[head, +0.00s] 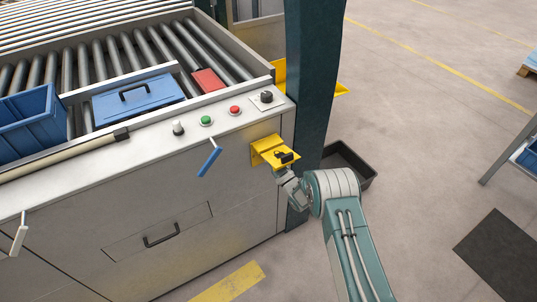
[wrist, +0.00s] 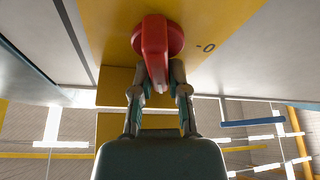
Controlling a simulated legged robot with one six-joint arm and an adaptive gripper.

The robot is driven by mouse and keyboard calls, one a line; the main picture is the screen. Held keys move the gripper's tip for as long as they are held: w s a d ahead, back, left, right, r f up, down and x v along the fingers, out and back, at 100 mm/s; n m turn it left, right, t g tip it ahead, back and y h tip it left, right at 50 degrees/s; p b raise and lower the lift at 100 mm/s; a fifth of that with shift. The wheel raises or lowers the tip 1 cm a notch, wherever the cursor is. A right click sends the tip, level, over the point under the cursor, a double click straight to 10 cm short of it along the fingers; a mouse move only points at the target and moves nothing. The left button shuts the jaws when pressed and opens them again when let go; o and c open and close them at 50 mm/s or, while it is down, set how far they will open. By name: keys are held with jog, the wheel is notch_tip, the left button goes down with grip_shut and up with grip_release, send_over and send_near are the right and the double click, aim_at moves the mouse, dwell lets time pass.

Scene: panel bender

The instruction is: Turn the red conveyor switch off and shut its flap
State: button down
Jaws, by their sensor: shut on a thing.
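The red switch (wrist: 155,42) has a round base and a lever handle, set on a yellow plate (wrist: 222,20) in the wrist view. The handle points down in that picture, and a "0" mark lies to the right of it. My gripper (wrist: 160,82) is shut on the handle's lower end, one finger on each side. In the head view my gripper (head: 284,178) is just below a yellow flap (head: 265,143) that sticks out from the machine's front, with a black part on it. The switch is hidden in the head view.
A green button (head: 206,120), a red button (head: 235,110) and a black knob (head: 267,97) are on the panel above. A blue lever (head: 209,161) hangs to the left. A dark post (head: 316,80) stands close to the right, with a black bin (head: 350,165) behind it.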

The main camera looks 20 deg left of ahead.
jog(key=n, duration=0.1)
jog(key=n+g, duration=0.1)
jog(key=n, duration=0.1)
jog(key=n+g, duration=0.1)
jog(key=n, duration=0.1)
jog(key=shift+a+r+y, duration=0.2)
jog(key=shift+a+y, duration=0.05)
jog(key=shift+y, duration=0.05)
jog(key=n+g, duration=0.1)
jog(key=n, duration=0.1)
jog(key=n+g, duration=0.1)
jog(key=n, duration=0.2)
jog(key=shift+s+a+f, duration=0.15)
jog(key=shift+f, duration=0.05)
jog(key=shift+s+a+f+n+g+h, duration=0.15)
jog(key=shift+n+g+h, duration=0.25)
jog(key=shift+n, duration=0.75)
jog(key=shift+f+n+g+h, duration=0.25)
jog(key=shift+n+g, duration=0.15)
jog(key=shift+n, duration=0.8)
jog(key=shift+s+a+f+n+g+h, duration=0.15)
jog(key=shift+n+g+h, duration=0.25)
jog(key=shift+n, duration=0.75)
jog(key=shift+f, duration=0.1)
jog(key=c, duration=0.7)
grip_release()
jog(key=shift+o, duration=0.3)
jog(key=shift+w+a+f, duration=0.15)
jog(key=shift+a+f, duration=0.05)
jog(key=shift+a, duration=0.1)
